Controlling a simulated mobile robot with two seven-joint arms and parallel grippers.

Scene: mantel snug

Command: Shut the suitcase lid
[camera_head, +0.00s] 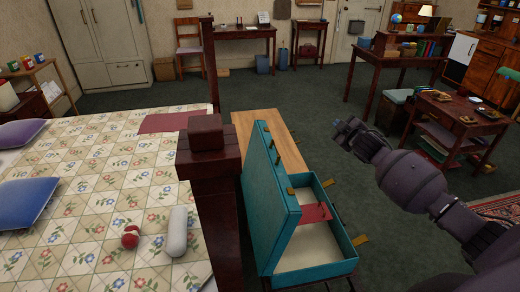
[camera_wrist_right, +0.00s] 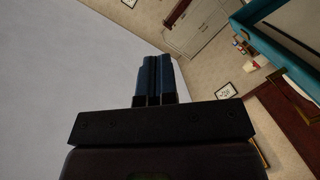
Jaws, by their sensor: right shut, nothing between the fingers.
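The teal suitcase stands open on a wooden bench (camera_head: 270,126) beside the bed. Its lid (camera_head: 262,195) is raised steeply on the left side of the base (camera_head: 325,266). The base shows a pale lining, and a red flat item (camera_head: 317,212) lies inside. Brass-coloured fittings stick out along the edges. My right gripper (camera_head: 347,131) is to the right of and above the suitcase, apart from it, with its fingers shut and empty. In the right wrist view the shut blue fingers (camera_wrist_right: 153,78) show, with part of the teal suitcase (camera_wrist_right: 283,52) at upper right. My left gripper is not in view.
A dark wooden bedpost (camera_head: 210,170) stands close to the lid's left side. The bed (camera_head: 90,215) with a flowered quilt fills the left. A small table (camera_head: 460,108) and a desk (camera_head: 395,60) stand at the right. Open green carpet lies behind the bench.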

